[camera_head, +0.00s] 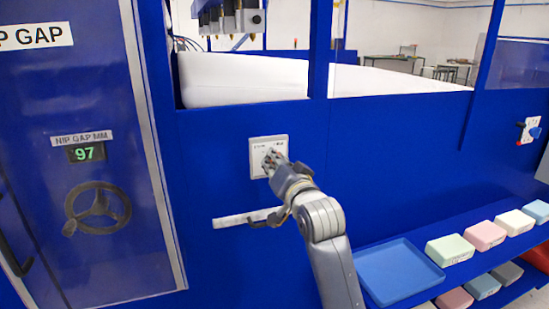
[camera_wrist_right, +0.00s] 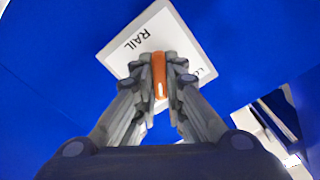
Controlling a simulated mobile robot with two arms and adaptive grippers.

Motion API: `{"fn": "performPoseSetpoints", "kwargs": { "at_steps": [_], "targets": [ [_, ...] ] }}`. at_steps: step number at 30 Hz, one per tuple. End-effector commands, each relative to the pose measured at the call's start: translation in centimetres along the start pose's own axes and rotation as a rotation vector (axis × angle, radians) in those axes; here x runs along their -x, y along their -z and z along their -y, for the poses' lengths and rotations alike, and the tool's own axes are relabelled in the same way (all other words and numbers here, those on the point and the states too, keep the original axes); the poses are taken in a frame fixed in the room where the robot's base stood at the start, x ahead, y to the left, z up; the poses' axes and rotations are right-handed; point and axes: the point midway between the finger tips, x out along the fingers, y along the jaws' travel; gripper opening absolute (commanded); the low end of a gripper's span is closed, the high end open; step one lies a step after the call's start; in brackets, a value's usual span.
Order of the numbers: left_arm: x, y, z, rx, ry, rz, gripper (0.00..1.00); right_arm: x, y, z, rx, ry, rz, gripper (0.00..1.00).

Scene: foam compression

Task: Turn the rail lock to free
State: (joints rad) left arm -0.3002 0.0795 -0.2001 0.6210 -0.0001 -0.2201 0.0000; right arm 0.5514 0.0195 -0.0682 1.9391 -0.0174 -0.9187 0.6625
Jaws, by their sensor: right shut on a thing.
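The rail lock is a white square plate (camera_head: 256,146) on the blue machine wall, in the middle of the head view. In the right wrist view the plate (camera_wrist_right: 128,45) bears the word RAIL and an orange lever (camera_wrist_right: 159,70). My right gripper (camera_head: 272,160) is at the plate and covers part of it. In the wrist view its two fingers (camera_wrist_right: 160,80) are closed on the orange lever, one on each side. The fingers hide part of the lever and lettering, so I cannot read the lock's setting. My left gripper is in neither view.
A white strip (camera_head: 240,218) lies on the wall below the plate. A handwheel (camera_head: 97,207) and a display reading 97 (camera_head: 87,153) are at left. A blue tray (camera_head: 398,271) and several foam blocks (camera_head: 450,249) sit on shelves at lower right.

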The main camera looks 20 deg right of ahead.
Motion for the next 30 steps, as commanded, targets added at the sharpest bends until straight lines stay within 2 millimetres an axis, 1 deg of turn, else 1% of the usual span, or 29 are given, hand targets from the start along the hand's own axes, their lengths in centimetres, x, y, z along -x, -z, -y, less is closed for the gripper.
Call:
{"fn": "performPoseSetpoints", "kwargs": {
  "at_steps": [1,3,12,28,29,30],
  "targets": [
    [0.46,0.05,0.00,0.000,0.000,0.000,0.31,-0.01,0.03,0.08,-0.035,-0.002,0.004,0.00],
    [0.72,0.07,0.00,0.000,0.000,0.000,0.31,-0.01,0.05,0.07,-0.074,-0.001,0.003,0.00],
    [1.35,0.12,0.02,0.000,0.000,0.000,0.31,-0.01,-0.02,-0.08,-0.180,-0.002,0.002,0.00],
    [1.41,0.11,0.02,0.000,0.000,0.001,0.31,-0.01,-0.04,-0.10,-0.204,-0.001,0.000,0.00],
    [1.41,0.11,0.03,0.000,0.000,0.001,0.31,-0.01,-0.03,-0.10,-0.204,-0.001,0.000,0.13],
    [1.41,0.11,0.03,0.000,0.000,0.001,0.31,-0.01,-0.03,-0.10,-0.204,-0.001,0.000,0.22]
  ]
}}
